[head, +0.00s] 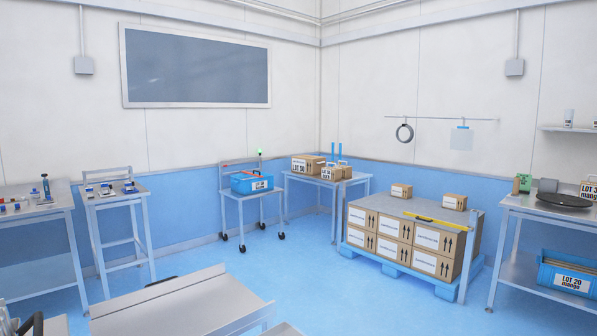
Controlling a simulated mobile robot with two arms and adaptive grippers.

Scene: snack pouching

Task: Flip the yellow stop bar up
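A yellow bar (433,219) lies roughly level along the top right front edge of a stack of cartons on a blue pallet. Its right end is near the top of a grey upright post (470,262). It is the only yellow bar I see, and it looks down rather than raised. Its hinge is too small to make out. Neither gripper can be made out in the head view. Nothing is touching the bar.
The carton stack (408,244) stands on the blue pallet (402,270), with two small cartons on top. A steel table (180,300) is close in front. A bench (525,206) stands at right, a cart (250,194) at the back. Blue floor (330,300) between is clear.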

